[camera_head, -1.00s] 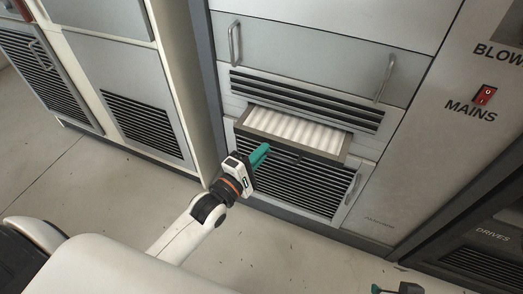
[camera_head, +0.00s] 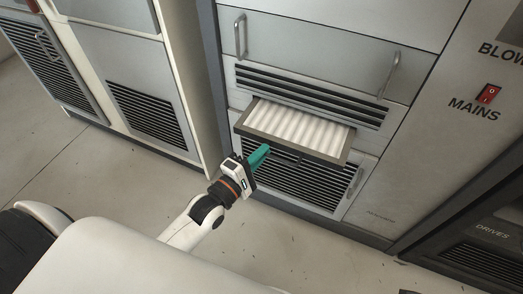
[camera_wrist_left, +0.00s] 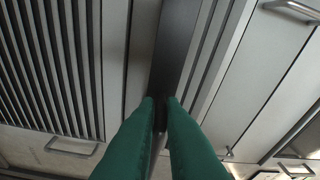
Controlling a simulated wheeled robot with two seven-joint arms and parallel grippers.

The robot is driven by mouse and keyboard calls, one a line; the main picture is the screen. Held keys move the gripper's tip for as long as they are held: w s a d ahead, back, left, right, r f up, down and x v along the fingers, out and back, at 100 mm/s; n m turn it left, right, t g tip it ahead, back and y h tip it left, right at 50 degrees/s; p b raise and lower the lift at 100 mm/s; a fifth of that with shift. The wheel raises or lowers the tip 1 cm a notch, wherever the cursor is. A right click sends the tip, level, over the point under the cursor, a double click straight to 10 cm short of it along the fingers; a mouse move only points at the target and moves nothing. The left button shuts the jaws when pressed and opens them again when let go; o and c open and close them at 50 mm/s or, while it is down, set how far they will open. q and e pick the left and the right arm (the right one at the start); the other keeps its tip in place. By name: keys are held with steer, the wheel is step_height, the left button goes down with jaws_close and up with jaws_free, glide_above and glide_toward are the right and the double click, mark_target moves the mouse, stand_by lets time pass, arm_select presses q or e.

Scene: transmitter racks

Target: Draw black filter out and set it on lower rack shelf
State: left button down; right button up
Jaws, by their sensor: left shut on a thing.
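The black filter (camera_head: 297,125) is a flat panel with a dark frame and a white pleated top. It sticks part way out of a slot in the cabinet front, below a row of louvres. My left gripper (camera_head: 259,157) has green fingers and is at the filter's front left edge, shut on it. In the left wrist view the fingers of my left gripper (camera_wrist_left: 160,110) close together on a dark strip, the filter's frame (camera_wrist_left: 172,60). The filter's back end is hidden inside the slot. My right gripper does not show in these views.
A louvred panel (camera_head: 300,182) with a handle lies directly below the filter. A drawer with two handles (camera_head: 320,55) is above. A red MAINS switch (camera_head: 488,94) is at the right.

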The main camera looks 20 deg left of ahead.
arm_select(q)
steer(key=c, duration=1.5)
jaws_free()
steer(key=shift+r, duration=0.1)
steer(key=shift+o, duration=0.2)
